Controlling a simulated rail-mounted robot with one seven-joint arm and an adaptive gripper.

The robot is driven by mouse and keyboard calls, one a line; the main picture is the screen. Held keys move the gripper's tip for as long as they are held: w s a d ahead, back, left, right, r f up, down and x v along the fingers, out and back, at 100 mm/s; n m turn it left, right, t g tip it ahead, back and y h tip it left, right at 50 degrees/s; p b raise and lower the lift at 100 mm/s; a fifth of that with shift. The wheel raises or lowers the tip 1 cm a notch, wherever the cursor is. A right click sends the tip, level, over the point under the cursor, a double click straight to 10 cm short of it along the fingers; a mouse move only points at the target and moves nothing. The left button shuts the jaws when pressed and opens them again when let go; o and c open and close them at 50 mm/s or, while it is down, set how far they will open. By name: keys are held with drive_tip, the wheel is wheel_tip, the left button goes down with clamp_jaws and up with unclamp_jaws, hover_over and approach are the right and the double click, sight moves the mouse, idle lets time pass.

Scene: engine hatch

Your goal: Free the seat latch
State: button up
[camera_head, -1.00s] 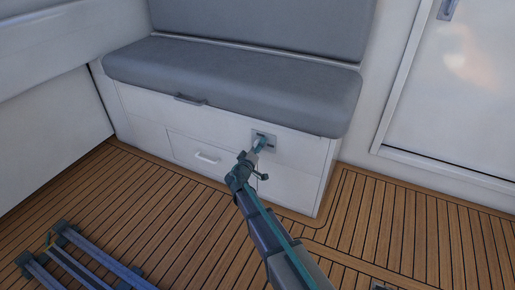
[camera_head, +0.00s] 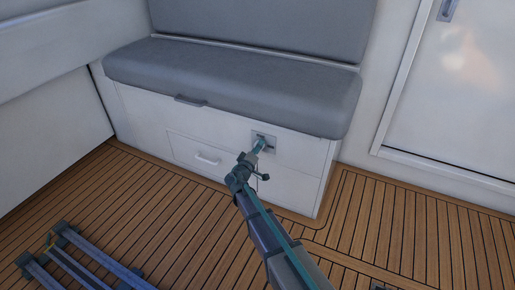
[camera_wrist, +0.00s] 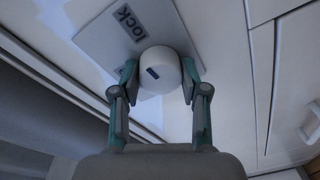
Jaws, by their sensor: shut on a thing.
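The seat latch is a pale round knob (camera_wrist: 160,70) on a grey plate (camera_wrist: 95,40) marked "lock" in the wrist view. The plate (camera_head: 271,137) also shows on the white front of the seat base in the head view, partly covered by my gripper (camera_head: 262,143). In the wrist view my gripper (camera_wrist: 158,85) has one finger on each side of the knob and is shut on it. A small dark mark shows on the knob's face. The seat (camera_head: 230,82) has a grey cushion, which lies flat on its base.
A dark handle (camera_head: 190,100) sits under the cushion's front edge. A drawer with a white handle (camera_head: 207,158) is left of the plate. A white door (camera_head: 460,95) stands at the right. Blue-grey rails (camera_head: 75,260) lie at the lower left. The plank floor between is clear.

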drive_tip(key=shift+n+g+h+p, duration=0.2)
drive_tip(key=shift+n+g+p, duration=0.15)
drive_tip(key=shift+n+p, duration=3.05)
drive_tip(key=shift+n+g+h+p, duration=0.3)
drive_tip(key=shift+n+p, duration=2)
drive_tip(key=shift+n, duration=2.2)
drive_tip(key=o, duration=1.2)
drive_tip(key=shift+a, duration=0.1)
drive_tip(key=shift+c, duration=0.2)
drive_tip(key=f+v, duration=0.1)
drive_tip(key=v, duration=1.1)
drive_tip(key=shift+r, duration=0.45)
